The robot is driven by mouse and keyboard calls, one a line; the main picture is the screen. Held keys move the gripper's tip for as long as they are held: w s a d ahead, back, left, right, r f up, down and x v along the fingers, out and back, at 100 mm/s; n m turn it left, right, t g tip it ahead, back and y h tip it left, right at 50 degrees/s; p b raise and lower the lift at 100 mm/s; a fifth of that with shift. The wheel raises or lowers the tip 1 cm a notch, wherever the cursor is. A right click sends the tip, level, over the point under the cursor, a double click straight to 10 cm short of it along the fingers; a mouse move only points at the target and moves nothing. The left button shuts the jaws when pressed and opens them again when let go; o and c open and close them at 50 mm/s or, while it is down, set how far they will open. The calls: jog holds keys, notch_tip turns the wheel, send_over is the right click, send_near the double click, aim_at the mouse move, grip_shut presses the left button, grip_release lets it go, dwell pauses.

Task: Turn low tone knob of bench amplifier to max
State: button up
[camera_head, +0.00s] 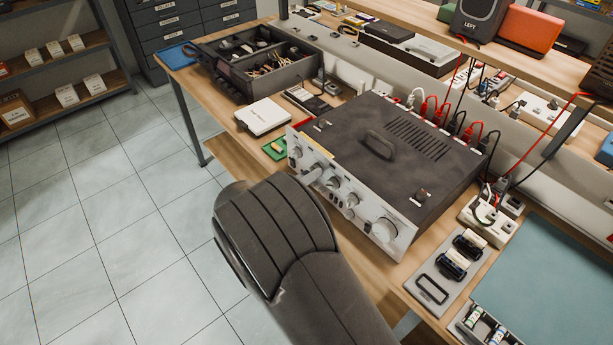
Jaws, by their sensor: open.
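The bench amplifier (345,145) is a wide dark box with a silver front panel (405,236), standing near the front edge of the workbench. Its front faces the lower left and carries a row of round knobs, among them a middle knob (351,200) and a large knob (385,230) at the right end. The labels are too small to read, so I cannot tell which knob is the low tone one or where it points. My dark arm rises from the bottom in front of the amplifier.
Cables run from the amplifier's back. A white box (263,116) and a dark divided tray (258,62) lie to its left. A grey plate with black parts (433,290) and a teal mat (560,285) lie to its right. The tiled floor (100,215) at left is clear.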

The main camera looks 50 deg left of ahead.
jog(key=s, duration=1)
jog(key=shift+s, duration=0.4)
jog(key=w+d+r+g+h, duration=0.4)
jog(key=w+d+r, duration=0.6)
jog(key=w+r, duration=0.15)
jog(key=w+d+r+m+g+h, duration=0.1)
jog(key=w+d+r+g, duration=0.15)
jog(key=d, duration=0.55)
jog(key=w+d+r+m+g, duration=0.1)
jog(key=w+d+r+g, duration=0.2)
jog(key=d, duration=0.5)
jog(key=w+d+r+m+g+h, duration=0.15)
jog(key=w+d, duration=0.25)
jog(key=d, duration=0.5)
jog(key=s+d+r+m+y, duration=0.1)
jog(key=s+d, duration=0.4)
jog(key=d, duration=0.7)
jog(key=s+d+m+g+y, duration=0.1)
jog(key=s+d+m+y, duration=0.3)
jog(key=d, duration=0.8)
jog(key=shift+s+d+r+y, duration=0.4)
jog(key=shift+s+y, duration=0.35)
jog(key=shift+s, duration=0.5)
